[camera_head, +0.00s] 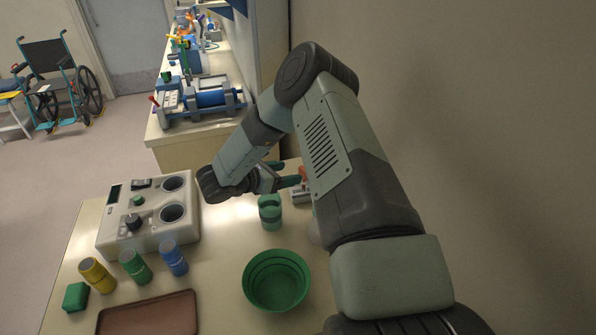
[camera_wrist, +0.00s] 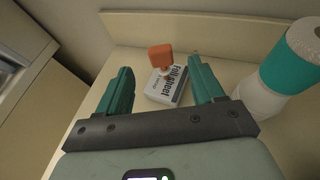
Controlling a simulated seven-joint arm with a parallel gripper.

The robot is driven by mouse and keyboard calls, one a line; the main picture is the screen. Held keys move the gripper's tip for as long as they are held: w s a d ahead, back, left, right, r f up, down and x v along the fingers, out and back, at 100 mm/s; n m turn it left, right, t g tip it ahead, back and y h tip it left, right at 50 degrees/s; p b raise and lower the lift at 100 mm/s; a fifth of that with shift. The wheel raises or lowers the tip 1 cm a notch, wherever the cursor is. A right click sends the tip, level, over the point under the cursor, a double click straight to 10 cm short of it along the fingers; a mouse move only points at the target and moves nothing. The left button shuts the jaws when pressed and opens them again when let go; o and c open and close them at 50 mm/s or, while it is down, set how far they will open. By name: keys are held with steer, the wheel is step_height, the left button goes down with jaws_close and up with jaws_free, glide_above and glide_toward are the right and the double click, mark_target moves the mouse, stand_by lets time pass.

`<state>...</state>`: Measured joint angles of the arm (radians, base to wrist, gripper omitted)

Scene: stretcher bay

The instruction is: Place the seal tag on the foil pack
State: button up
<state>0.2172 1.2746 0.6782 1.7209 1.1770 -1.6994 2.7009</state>
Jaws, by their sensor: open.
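The foil pack (camera_wrist: 172,88) is a small white and grey box with printed lettering, lying on the table in the wrist view. The orange seal tag (camera_wrist: 160,54), with a blocky head and a short stem, is at the pack's far edge and appears to rest on it. In the head view the tag (camera_head: 303,174) and pack (camera_head: 301,196) show partly behind my arm. My gripper (camera_wrist: 160,68) is open, its two green fingers apart on either side of the tag and pack, with nothing held. It also shows in the head view (camera_head: 284,174).
A white bottle with a teal band (camera_wrist: 288,70) stands right of my gripper. In the head view are a green jar (camera_head: 270,213), a green bowl (camera_head: 276,281), a white device (camera_head: 150,214), several coloured cups and a brown tray (camera_head: 150,316). A wall rises close on the right.

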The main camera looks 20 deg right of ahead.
steer(key=w+a+r+n+t+y, duration=0.2)
steer(key=a+r+n+t+y, duration=0.15)
steer(key=r+n, duration=0.4)
steer(key=w+a+r+n+t+y, duration=0.2)
steer(key=a+r+n+y, duration=0.15)
steer(key=r+n, duration=0.4)
steer(key=w+a+r+n+t+y, duration=0.3)
steer(key=a+r+n, duration=0.15)
steer(key=r, duration=0.55)
steer(key=s+r+n+g+y, duration=0.1)
steer(key=s+r+n+y, duration=0.1)
steer(key=s+r+n, duration=0.35)
steer(key=s+a+r+n+g+y, duration=0.1)
steer(key=s+r+n+g, duration=0.1)
steer(key=s+n, duration=0.55)
steer(key=s+r+n+g+y, duration=0.1)
steer(key=s+r+n+y, duration=0.15)
steer(key=s+n, duration=0.4)
steer(key=s+d+n+g+h, duration=0.1)
steer(key=s+d+n, duration=0.1)
steer(key=s, duration=0.5)
steer(key=s+d+n+g+h, duration=0.1)
steer(key=s+d+n+g, duration=0.1)
steer(key=s+n, duration=0.3)
steer(key=s+d+f+n+g+h, duration=0.1)
steer(key=s+d+n, duration=0.2)
steer(key=s, duration=0.5)
steer(key=shift+s+d+n, duration=0.35)
steer(key=shift+d+n, duration=0.05)
steer(key=shift+n, duration=0.1)
